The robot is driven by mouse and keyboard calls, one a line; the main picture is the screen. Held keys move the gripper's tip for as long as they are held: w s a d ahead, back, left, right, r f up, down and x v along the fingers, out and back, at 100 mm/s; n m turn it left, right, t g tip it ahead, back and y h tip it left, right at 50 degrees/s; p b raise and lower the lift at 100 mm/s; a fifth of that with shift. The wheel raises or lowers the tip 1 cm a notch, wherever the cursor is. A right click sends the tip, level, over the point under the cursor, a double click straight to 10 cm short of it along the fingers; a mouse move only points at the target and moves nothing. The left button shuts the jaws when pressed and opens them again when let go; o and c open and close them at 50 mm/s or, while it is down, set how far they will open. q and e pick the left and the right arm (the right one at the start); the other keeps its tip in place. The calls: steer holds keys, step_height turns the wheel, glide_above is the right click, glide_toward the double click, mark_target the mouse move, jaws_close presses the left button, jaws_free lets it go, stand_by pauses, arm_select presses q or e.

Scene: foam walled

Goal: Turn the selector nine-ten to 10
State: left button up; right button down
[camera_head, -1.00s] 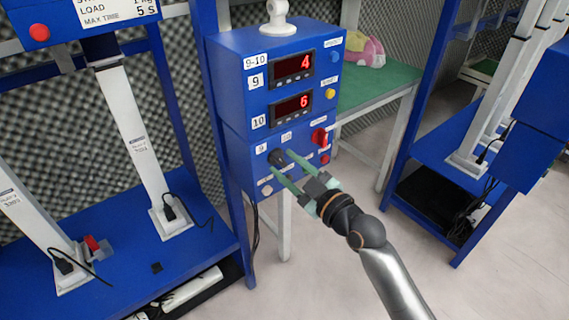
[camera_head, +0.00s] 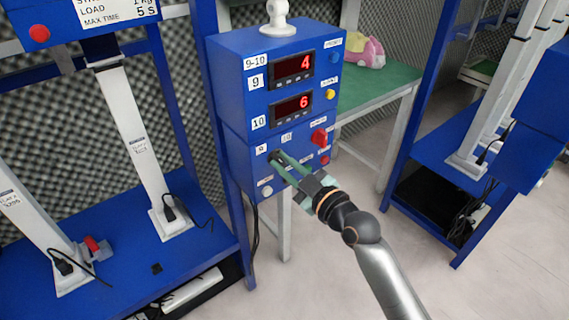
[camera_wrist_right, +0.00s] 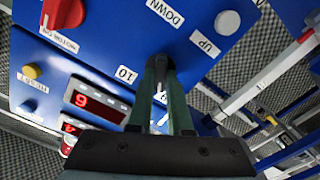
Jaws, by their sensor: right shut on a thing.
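The blue control box (camera_head: 237,107) has a dark selector knob (camera_head: 273,156) low on its front, below the small labels 9 (camera_head: 262,149) and 10 (camera_head: 286,138). My right gripper (camera_head: 279,161) reaches it from the lower right, its green fingers shut on the knob. The fingers hide most of the knob, so I cannot tell where it points. In the right wrist view the fingers (camera_wrist_right: 160,72) close together at the box face beside the 10 label (camera_wrist_right: 126,75). My left gripper is not in view.
A red switch (camera_head: 319,137) and a white button (camera_head: 266,191) sit close to the fingers. A green table (camera_head: 375,88) with a pink toy stands behind.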

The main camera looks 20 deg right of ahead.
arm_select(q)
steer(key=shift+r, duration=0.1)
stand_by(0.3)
arm_select(e)
steer(key=shift+m+p, duration=0.6)
steer(key=shift+p, duration=0.05)
steer(key=shift+d+r+m+p, duration=0.1)
steer(key=shift+r+m+p, duration=0.05)
steer(key=shift+m+p, duration=1.45)
steer(key=shift+m, duration=0.5)
steer(key=shift+m+p, duration=0.5)
steer(key=shift+m, duration=0.4)
steer(key=shift+m+p, duration=0.35)
steer(key=shift+m, duration=0.45)
steer(key=shift+w+d+m+p, duration=0.1)
steer(key=shift+m+p, duration=0.25)
steer(key=shift+m, duration=0.65)
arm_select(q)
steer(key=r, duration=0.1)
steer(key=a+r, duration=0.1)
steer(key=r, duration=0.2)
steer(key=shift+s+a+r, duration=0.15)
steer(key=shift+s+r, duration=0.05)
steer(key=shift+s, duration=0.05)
arm_select(e)
steer(key=shift+m, duration=0.5)
steer(key=shift+f, duration=0.2)
